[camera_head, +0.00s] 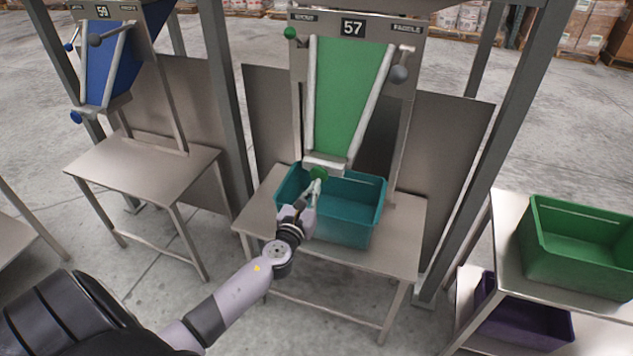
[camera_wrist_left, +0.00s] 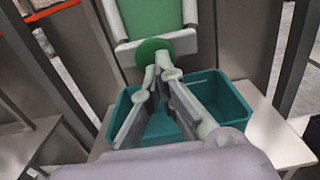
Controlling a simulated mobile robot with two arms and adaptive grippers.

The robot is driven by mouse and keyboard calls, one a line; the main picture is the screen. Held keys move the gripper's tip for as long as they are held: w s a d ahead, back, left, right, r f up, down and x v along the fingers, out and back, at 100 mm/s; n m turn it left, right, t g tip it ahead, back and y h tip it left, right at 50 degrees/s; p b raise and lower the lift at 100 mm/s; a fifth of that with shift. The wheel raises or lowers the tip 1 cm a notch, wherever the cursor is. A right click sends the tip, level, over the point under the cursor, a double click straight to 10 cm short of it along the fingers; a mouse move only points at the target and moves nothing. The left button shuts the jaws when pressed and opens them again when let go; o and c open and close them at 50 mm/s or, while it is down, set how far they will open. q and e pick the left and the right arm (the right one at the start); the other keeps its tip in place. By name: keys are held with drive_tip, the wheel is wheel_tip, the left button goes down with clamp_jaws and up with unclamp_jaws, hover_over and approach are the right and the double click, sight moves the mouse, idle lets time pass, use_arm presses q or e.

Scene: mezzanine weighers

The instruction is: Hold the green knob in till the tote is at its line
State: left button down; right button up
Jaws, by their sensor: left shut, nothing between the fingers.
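The green knob (camera_head: 319,173) is a round disc at the lower mouth of the green chute (camera_head: 345,95) marked 57. In the left wrist view the green knob (camera_wrist_left: 153,48) is just beyond my fingertips. My left gripper (camera_head: 316,187) is shut and empty, its tips at the knob's face, touching or very nearly so. The left wrist view also shows the gripper (camera_wrist_left: 161,66). The teal tote (camera_head: 349,228) stands on the metal table under the chute, partly behind my gripper. I see no fill line or contents in it. My right gripper is not in view.
A small green ball knob (camera_head: 290,33) and a grey ball knob (camera_head: 398,74) flank the chute top. Station 59 with a blue chute (camera_head: 108,70) stands left, its table (camera_head: 140,165) bare. A green tote (camera_head: 580,262) and a purple tote (camera_head: 515,318) sit right. Steel posts flank the chute.

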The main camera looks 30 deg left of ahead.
sight(319, 175)
use_arm(q)
drive_tip(key=x, duration=0.2)
drive_tip(key=shift+w, duration=0.3)
drive_tip(key=x, duration=0.3)
drive_tip(key=shift+w+b, duration=0.1)
drive_tip(key=shift+b, duration=0.3)
drive_tip(key=shift+a+r, duration=0.1)
drive_tip(key=shift+r, duration=0.05)
drive_tip(key=shift+w+a+r, duration=0.1)
drive_tip(key=shift+w+r, duration=0.05)
drive_tip(key=shift+r, duration=0.15)
idle(1.6)
drive_tip(key=shift+f, duration=0.15)
idle(4.5)
